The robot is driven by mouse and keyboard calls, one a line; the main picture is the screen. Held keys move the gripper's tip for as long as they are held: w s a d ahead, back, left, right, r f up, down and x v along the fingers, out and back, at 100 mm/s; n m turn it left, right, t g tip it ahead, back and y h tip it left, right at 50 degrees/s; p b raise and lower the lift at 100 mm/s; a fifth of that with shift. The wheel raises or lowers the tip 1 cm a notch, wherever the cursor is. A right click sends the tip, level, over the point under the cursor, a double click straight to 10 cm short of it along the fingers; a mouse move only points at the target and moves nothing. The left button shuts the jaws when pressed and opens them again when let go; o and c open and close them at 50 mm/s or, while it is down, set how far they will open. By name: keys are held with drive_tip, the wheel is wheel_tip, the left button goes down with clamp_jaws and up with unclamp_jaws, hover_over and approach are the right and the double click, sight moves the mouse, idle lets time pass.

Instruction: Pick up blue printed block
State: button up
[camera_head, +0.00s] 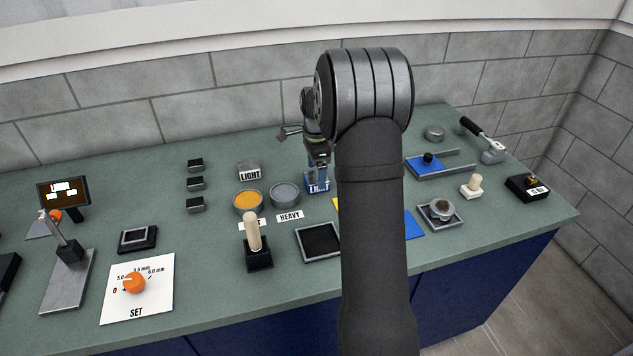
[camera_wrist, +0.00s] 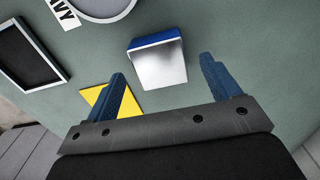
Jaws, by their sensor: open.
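The blue printed block (camera_head: 317,184) stands on the green bench top in the head view, with white lettering on its front, partly cut off. In the wrist view the block (camera_wrist: 157,60) shows a blue edge and a pale, shiny face. My gripper (camera_head: 318,158) is directly above or at the block in the head view. In the wrist view its two blue fingers (camera_wrist: 163,68) are spread, one on each side of the block, with a gap on both sides. Nothing is held. I cannot tell how far down the fingertips reach.
The HEAVY label (camera_head: 289,216) and a round grey disc (camera_head: 285,194) lie left of the block. A black framed pad (camera_head: 319,241) lies nearer the front. A yellow patch (camera_wrist: 112,100) shows near the left finger. My arm hides part of the bench right of the block.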

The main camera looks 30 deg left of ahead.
wheel_tip(320, 180, down, 2)
drive_tip(key=shift+f, duration=0.1)
drive_tip(key=c, duration=1.3)
